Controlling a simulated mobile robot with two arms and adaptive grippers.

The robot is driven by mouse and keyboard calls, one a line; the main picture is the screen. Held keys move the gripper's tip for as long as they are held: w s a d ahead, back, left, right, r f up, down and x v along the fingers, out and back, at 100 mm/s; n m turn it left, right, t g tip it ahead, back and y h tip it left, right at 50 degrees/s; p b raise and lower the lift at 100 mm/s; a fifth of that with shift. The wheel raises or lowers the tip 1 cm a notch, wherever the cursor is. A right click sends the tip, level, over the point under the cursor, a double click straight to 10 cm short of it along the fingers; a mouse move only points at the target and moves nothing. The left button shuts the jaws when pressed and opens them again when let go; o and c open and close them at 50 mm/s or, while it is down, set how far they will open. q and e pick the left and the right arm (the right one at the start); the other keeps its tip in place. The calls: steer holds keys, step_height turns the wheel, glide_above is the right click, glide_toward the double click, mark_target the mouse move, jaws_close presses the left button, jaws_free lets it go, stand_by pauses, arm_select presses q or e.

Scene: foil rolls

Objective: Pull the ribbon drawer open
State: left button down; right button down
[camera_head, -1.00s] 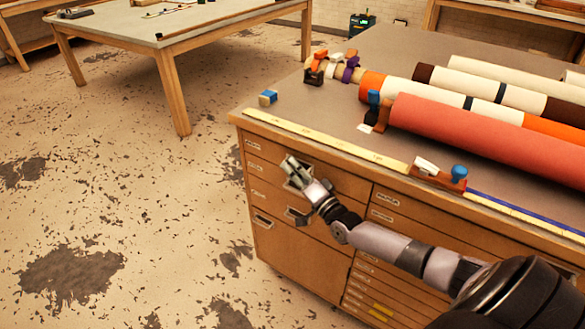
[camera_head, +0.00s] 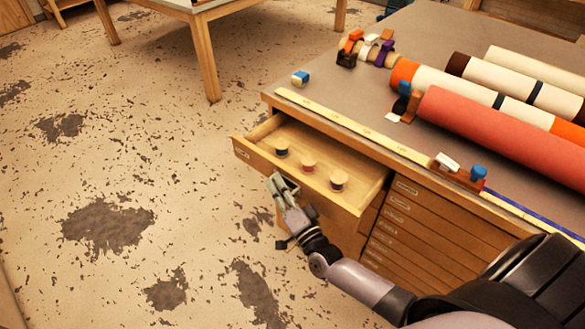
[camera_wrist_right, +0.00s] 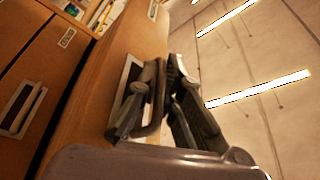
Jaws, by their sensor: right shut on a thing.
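The ribbon drawer (camera_head: 330,155) is the top left one in the wooden cabinet and stands well open. Several small ribbon spools (camera_head: 309,166) lie inside it. My right gripper (camera_head: 284,184) is at the middle of the drawer's front, shut on its metal handle. In the right wrist view the fingers (camera_wrist_right: 168,80) close around the handle, in front of a pale label plate (camera_wrist_right: 123,92), and hide part of it. My left gripper is out of view.
Long rolls, with a coral one (camera_head: 500,135) nearest, lie on the cabinet top. A yellow ruler strip (camera_head: 350,125) runs along its edge, near a tape dispenser (camera_head: 460,172). Shut drawers (camera_head: 430,235) are to the right. Bare floor lies to the left.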

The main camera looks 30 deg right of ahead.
steer(key=shift+s+a, duration=0.3)
steer(key=shift+a, duration=0.4)
steer(key=shift+s+a, duration=0.3)
steer(key=shift+a, duration=0.4)
steer(key=c, duration=2)
jaws_free()
steer(key=shift+c, duration=0.2)
steer(key=shift+s, duration=0.1)
steer(key=v, duration=1.2)
